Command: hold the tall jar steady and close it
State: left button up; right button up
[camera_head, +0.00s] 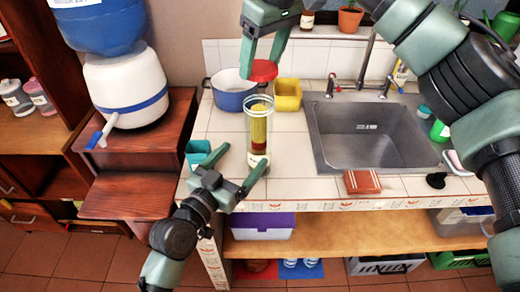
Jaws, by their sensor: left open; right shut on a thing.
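The tall jar (259,135) is clear, with yellow contents and a label near its base. It stands upright on the tiled counter, left of the sink. My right gripper (264,62) is shut on a red lid (263,71) and holds it above the jar's mouth, with a gap between lid and rim. My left gripper (239,172) is open at the lower left of the jar. One of its fingers reaches close to the jar's base; I cannot tell if it touches.
A blue and white pot (232,97) and a yellow container (288,95) stand behind the jar. A teal cup (197,153) is left of it. The sink (360,133) is to the right, with a brown block (362,182) at the counter's front edge.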

aim_at(259, 136)
pick_arm(q)
jog(key=x, duration=0.9)
pick_arm(e)
jog(key=shift+a, duration=0.1)
pick_arm(q)
jog(key=shift+w, duration=0.15)
pick_arm(e)
jog(key=shift+s+r, duration=0.1)
jog(key=shift+s, duration=0.05)
pick_arm(q)
grip_shut()
pick_arm(e)
jog(key=shift+f, duration=2.5)
jog(key=shift+x, duration=0.9)
jog(key=shift+s+f, duration=0.15)
jog(key=shift+f, duration=0.45)
